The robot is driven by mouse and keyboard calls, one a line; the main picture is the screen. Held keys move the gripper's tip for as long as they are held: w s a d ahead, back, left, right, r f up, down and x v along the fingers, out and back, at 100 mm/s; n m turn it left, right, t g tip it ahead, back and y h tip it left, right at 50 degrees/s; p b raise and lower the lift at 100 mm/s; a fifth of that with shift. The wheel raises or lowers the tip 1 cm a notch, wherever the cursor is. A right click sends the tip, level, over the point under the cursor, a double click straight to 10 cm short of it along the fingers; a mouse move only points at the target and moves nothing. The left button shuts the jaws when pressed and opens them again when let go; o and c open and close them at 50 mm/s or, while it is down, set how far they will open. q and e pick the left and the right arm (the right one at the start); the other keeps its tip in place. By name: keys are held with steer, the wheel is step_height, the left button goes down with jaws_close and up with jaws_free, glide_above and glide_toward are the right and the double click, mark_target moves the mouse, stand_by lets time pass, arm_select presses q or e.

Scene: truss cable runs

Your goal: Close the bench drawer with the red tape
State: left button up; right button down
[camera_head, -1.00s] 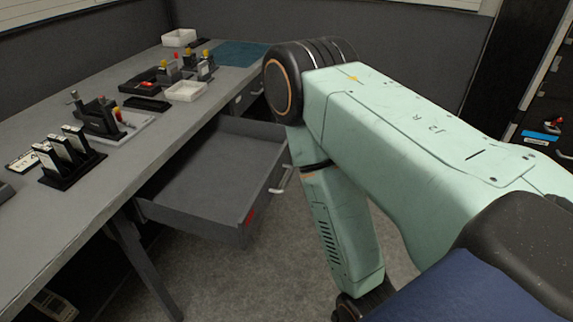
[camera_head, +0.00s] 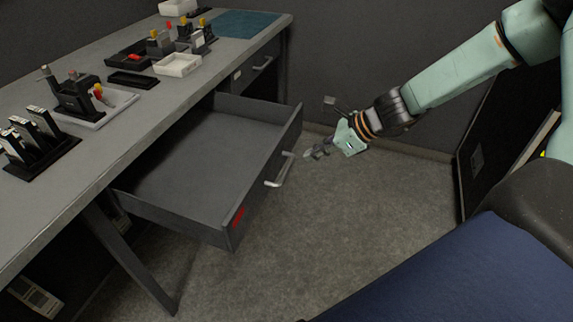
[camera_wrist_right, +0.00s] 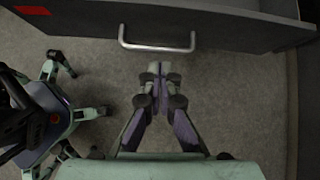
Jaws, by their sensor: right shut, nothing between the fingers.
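The bench drawer (camera_head: 200,165) is pulled well out from under the bench and is empty. Red tape (camera_head: 238,217) marks its front face near the lower corner; the tape also shows at the top left of the right wrist view (camera_wrist_right: 33,10). The drawer has a light bar handle (camera_head: 281,170), which spans the upper middle of the right wrist view (camera_wrist_right: 157,47). My right gripper (camera_head: 309,155) is shut and empty, just off the drawer front beside the handle. In the wrist view its fingertips (camera_wrist_right: 157,68) point at the handle with a small gap. My left gripper is not in view.
The grey bench (camera_head: 120,105) carries a white tray (camera_head: 178,64), a blue mat (camera_head: 240,23) and black racks. A second drawer (camera_head: 258,66), closed, sits farther along. A bench leg (camera_head: 130,250) stands below. The floor (camera_head: 330,225) before the drawer is clear.

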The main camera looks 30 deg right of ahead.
steer(key=w+r, duration=0.1)
steer(key=b, duration=0.8)
glide_toward(276, 165)
steer(key=shift+m+t, duration=0.3)
steer(key=shift+m, duration=0.1)
steer(key=x, duration=0.4)
steer(key=shift+s+d+f, duration=0.1)
steer(key=shift+s+f, duration=0.05)
steer(key=shift+f, duration=0.25)
steer(key=shift+b+x, duration=0.8)
